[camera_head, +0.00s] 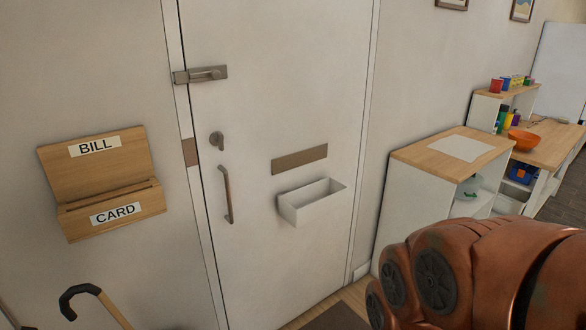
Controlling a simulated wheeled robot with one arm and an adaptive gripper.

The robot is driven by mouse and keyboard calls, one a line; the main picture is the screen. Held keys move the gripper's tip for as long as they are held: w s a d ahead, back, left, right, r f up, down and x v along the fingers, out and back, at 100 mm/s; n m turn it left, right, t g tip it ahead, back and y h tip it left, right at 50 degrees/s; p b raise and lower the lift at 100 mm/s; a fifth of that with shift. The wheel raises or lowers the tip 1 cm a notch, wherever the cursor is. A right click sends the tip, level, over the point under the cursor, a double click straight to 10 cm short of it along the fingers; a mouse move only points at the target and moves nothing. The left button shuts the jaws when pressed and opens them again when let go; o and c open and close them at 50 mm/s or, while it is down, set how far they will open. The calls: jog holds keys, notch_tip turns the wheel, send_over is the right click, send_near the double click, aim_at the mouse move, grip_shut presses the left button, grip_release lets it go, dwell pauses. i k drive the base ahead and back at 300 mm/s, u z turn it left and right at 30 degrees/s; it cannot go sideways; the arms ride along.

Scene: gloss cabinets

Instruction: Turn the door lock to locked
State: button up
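A white door (280,110) stands shut in the middle of the view. A round door lock with a small thumb-turn (217,140) sits near its left edge; the turn looks about upright, but it is too small to be sure. Above it a metal slide bolt (201,74) spans the door edge and frame. Below the lock is a vertical pull handle (227,195). My arm fills the lower right, in copper colour. My gripper's fingers do not show, and nothing of mine touches the door or the lock.
A wooden holder marked BILL and CARD (105,165) hangs on the left wall. A white open box (312,201) juts from the door below a mail slot (300,158). A black cane handle (80,290) stands at lower left. White shelf units with wooden tops (436,150) stand at right.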

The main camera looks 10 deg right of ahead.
aim_at(220, 138)
jog(key=z, duration=0.15)
jog(key=k, duration=0.25)
jog(key=u, duration=1.65)
jog(key=i, duration=0.5)
jog(key=u, duration=0.05)
